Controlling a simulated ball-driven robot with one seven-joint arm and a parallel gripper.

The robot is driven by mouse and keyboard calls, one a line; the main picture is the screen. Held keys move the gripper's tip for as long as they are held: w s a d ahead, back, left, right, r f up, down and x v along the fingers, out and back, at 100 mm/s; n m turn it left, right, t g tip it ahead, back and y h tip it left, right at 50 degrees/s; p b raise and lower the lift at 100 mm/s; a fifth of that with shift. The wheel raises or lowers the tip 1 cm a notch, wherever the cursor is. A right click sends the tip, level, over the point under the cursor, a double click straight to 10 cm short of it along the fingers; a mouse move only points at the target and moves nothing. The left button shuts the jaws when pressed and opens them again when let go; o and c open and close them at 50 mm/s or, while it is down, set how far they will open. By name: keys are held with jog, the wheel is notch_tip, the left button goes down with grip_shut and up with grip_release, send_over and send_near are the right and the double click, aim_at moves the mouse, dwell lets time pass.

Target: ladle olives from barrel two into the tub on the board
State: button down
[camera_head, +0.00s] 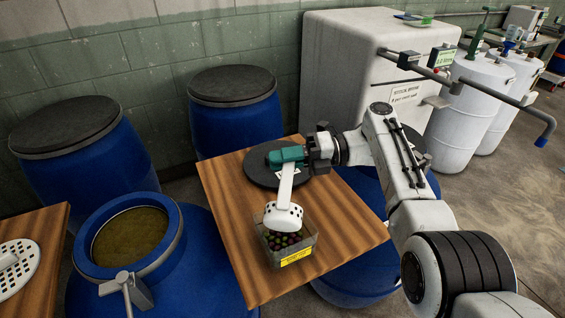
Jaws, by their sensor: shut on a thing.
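My gripper (308,155) is shut on the teal handle of a white perforated ladle (284,212). The ladle's bowl hangs over the tub and looks tipped. What is inside the bowl cannot be seen. The clear tub (311,243) with a yellow label stands on the wooden board (230,192) and holds dark and reddish olives (284,240). The board spans the middle of the view. An open blue barrel (182,258) at the lower left holds a murky olive-brown liquid. I cannot tell which barrel is barrel two.
Lidded blue barrels stand at the back left (75,165) and back centre (235,110). A dark round lid (262,172) lies on the board. A perforated white disc (18,268) rests on another board at far left. A large white machine (350,65) stands behind.

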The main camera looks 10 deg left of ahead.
jog(key=shift+w+f+m+b, duration=0.5)
jog(key=shift+f+m+b, duration=0.15)
jog(key=shift+b, duration=1.65)
jog(key=shift+r, duration=0.1)
